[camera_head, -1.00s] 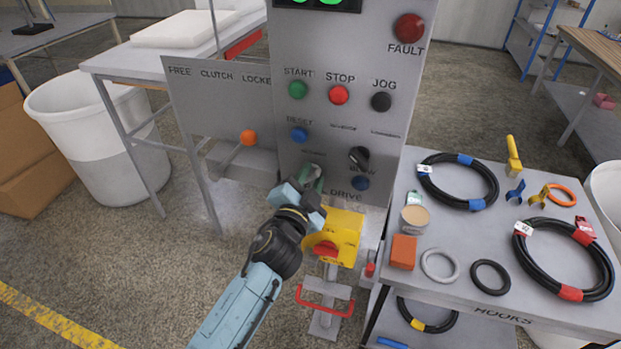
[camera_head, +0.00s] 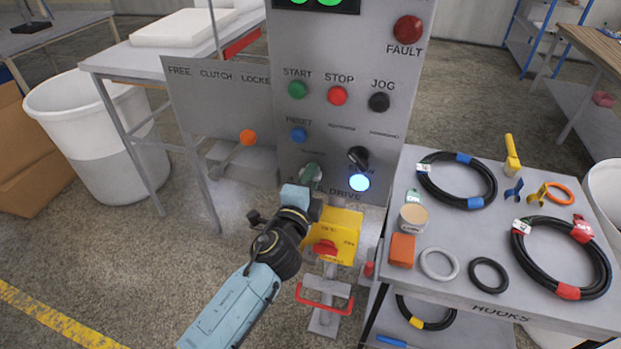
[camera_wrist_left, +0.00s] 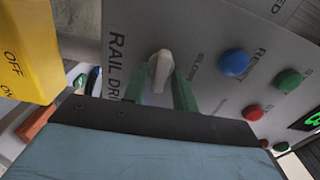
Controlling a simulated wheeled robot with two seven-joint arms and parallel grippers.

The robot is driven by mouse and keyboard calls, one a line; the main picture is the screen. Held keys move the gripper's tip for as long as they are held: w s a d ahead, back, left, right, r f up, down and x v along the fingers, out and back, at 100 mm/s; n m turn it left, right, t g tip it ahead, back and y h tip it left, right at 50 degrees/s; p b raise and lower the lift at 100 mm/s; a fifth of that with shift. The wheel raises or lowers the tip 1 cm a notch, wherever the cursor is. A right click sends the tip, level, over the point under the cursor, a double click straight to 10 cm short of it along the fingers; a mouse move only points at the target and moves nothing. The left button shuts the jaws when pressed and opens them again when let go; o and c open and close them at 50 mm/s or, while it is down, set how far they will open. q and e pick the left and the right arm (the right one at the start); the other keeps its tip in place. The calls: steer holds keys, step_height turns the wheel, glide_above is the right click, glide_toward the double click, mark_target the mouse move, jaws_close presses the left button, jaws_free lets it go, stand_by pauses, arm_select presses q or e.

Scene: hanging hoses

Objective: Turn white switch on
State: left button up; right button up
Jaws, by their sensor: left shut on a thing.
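The white switch (camera_wrist_left: 160,72) is a small knob on the grey control panel (camera_head: 337,130), beside the "RAIL DRIVE" lettering. In the left wrist view it sits between the two green fingers of my left gripper (camera_wrist_left: 161,90), which is shut on it. In the head view my left gripper (camera_head: 311,176) is at the lower left of the panel, and its fingers and wrist mostly hide the switch. A round lamp (camera_head: 359,182) to the right of the gripper glows blue-white. My right gripper is not in view.
A table (camera_head: 455,250) with hoses and rings stands at the right.

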arm_select(q)
steer(key=shift+m, duration=0.4)
steer(key=o, duration=0.6)
steer(key=shift+o, duration=0.2)
steer(key=v, duration=1.3)
steer(key=shift+s, duration=0.2)
steer(key=shift+a, duration=0.1)
